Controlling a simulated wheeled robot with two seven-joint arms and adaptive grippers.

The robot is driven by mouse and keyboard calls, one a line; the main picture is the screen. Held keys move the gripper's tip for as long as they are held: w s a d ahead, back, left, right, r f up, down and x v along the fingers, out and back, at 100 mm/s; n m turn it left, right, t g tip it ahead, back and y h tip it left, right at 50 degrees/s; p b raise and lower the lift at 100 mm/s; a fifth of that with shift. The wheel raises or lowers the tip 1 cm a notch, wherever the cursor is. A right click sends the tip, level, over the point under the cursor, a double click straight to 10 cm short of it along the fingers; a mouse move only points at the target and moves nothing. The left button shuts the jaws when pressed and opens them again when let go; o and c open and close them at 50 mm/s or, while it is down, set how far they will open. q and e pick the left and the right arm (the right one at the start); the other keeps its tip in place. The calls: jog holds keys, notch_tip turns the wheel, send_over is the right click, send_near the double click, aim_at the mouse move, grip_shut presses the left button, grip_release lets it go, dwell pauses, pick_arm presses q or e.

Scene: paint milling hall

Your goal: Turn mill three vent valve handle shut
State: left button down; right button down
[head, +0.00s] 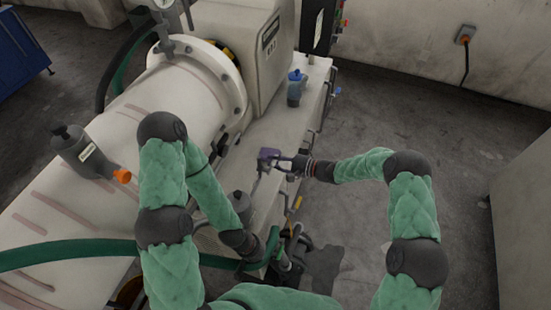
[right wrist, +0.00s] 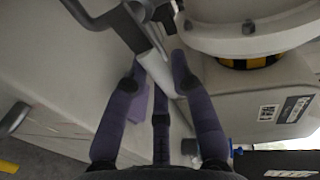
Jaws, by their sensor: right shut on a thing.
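My right gripper (head: 272,158) reaches in from the right against the side of the mill's pale base in the head view. In the right wrist view its dark purple fingers (right wrist: 160,80) are closed around a grey valve handle (right wrist: 126,28) with a pale end (right wrist: 156,72). The handle slants from upper left toward the fingers. The dark valve body (right wrist: 160,12) is partly cut off at the top. My left gripper (head: 285,262) is low in the head view, beside the base; its fingers are too small and dark to read.
The pale mill drum (head: 110,150) with its round flange (head: 222,75) fills the left. A green hose (head: 70,252) crosses the lower left. A blue-topped grey bottle (head: 295,90) stands on the base. Grey floor is open to the right, up to a pale cabinet (head: 522,215).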

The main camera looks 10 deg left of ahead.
jog(key=shift+f+m+g, duration=0.3)
jog(key=shift+f+m, duration=0.1)
jog(key=shift+m, duration=0.3)
jog(key=c, duration=1)
grip_release()
jog(key=shift+d, duration=0.1)
jog(key=v, duration=1.1)
jog(key=shift+d, duration=0.4)
